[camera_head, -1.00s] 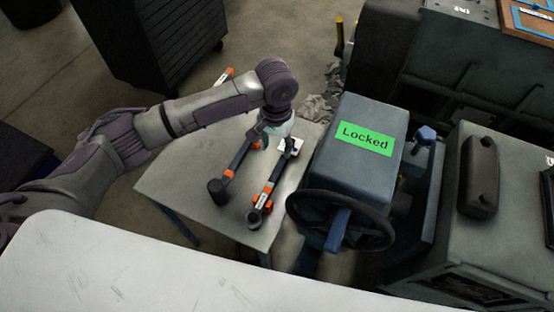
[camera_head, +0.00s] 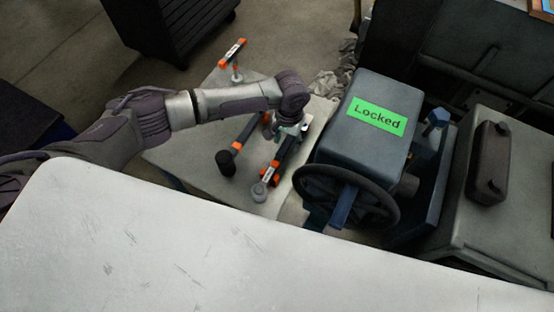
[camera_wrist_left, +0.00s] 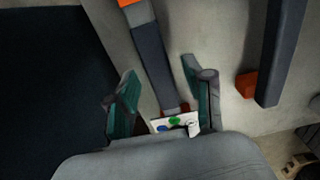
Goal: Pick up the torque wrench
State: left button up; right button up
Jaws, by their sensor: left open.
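The tool that I take for the torque wrench (camera_head: 284,152) lies on the small grey table, with a dark handle, orange bands, a white label and a round head toward me. My left gripper (camera_head: 288,130) is over its far end. In the left wrist view my left gripper (camera_wrist_left: 165,105) is open, with its teal-padded fingers on either side of a dark handle (camera_wrist_left: 152,58) with an orange band. I cannot tell whether the fingers touch it. The handle's near end is partly hidden. My right gripper is not in view.
A similar tool with a black socket (camera_head: 226,163) lies just left on the table (camera_head: 190,150). A T-shaped orange-ended tool (camera_head: 233,56) is at the back. A machine with a handwheel (camera_head: 345,195) and green "Locked" sign (camera_head: 377,115) stands close right. A pale scratched surface (camera_head: 200,250) fills the foreground.

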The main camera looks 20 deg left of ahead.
pick_arm(q)
notch_tip(320, 180, down, 2)
jog(key=shift+f, duration=0.15)
grip_shut()
dwell(0.4)
